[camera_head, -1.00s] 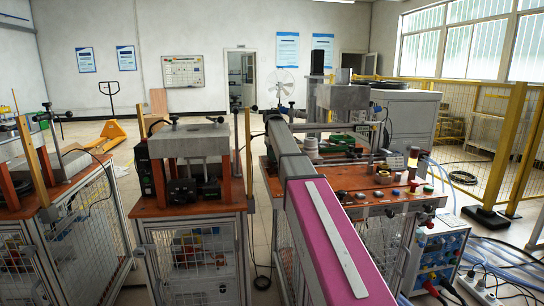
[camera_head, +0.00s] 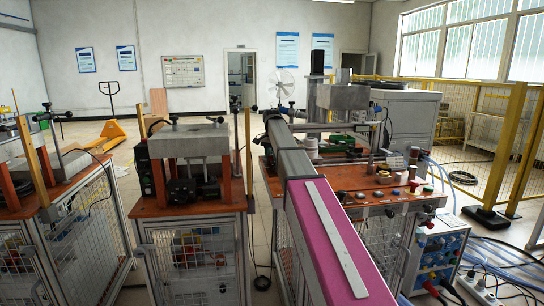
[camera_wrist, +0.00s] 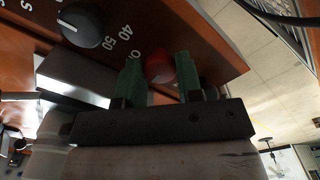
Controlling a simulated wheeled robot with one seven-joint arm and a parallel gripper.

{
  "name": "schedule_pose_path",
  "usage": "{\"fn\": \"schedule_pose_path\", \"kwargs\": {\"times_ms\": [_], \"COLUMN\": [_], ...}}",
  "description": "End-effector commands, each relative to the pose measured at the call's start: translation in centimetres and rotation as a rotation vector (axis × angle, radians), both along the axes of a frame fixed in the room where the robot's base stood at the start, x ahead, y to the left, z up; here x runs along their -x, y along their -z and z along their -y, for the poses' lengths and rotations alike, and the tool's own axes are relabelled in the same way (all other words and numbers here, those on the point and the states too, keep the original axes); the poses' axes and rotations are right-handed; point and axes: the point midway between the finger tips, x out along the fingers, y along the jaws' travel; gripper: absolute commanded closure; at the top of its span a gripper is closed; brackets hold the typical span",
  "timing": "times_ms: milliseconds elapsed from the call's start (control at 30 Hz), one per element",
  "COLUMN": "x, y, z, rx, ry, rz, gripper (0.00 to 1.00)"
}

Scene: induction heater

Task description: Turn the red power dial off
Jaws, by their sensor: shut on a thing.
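The red power dial (camera_wrist: 159,68) is a small round red knob on the orange-brown panel in the wrist view. My gripper (camera_wrist: 159,76) has its two green fingers on either side of it and is shut on it. The dial's lower part and any pointer mark are hidden or too dark to read. A black dial (camera_wrist: 82,25) with printed numbers sits to its upper left. In the head view my arm's end is at the heater bench, and the red dial cannot be clearly told there.
The heater bench (camera_head: 352,182) carries several small knobs and parts. A blue-fronted unit (camera_head: 440,255) with cables stands at its lower right. Another machine (camera_head: 190,150) stands to the left. A yellow fence (camera_head: 505,145) is at the right.

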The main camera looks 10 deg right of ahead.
Motion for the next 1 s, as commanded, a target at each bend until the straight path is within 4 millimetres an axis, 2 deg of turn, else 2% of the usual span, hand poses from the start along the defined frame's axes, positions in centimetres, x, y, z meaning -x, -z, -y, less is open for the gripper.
{"fn": "schedule_pose_path", "kwargs": {"times_ms": [267, 667, 700, 767, 800, 1000], "x": [-0.05, -0.06, -0.06, -0.06, -0.06, -0.04], "y": [-0.08, -0.08, -0.08, -0.08, -0.07, -0.04], "z": [0.0, 0.0, 0.0, 0.01, 0.01, 0.0], "rx": [0.0, 0.0, 0.0, 0.0, 0.0, 0.0], "ry": [-0.063, -0.069, -0.069, -0.069, -0.069, -0.068], "rz": [0.001, 0.001, 0.001, 0.001, 0.001, 0.0], "gripper": [0.9, 0.9, 0.63, 0.44, 0.41, 0.41]}}
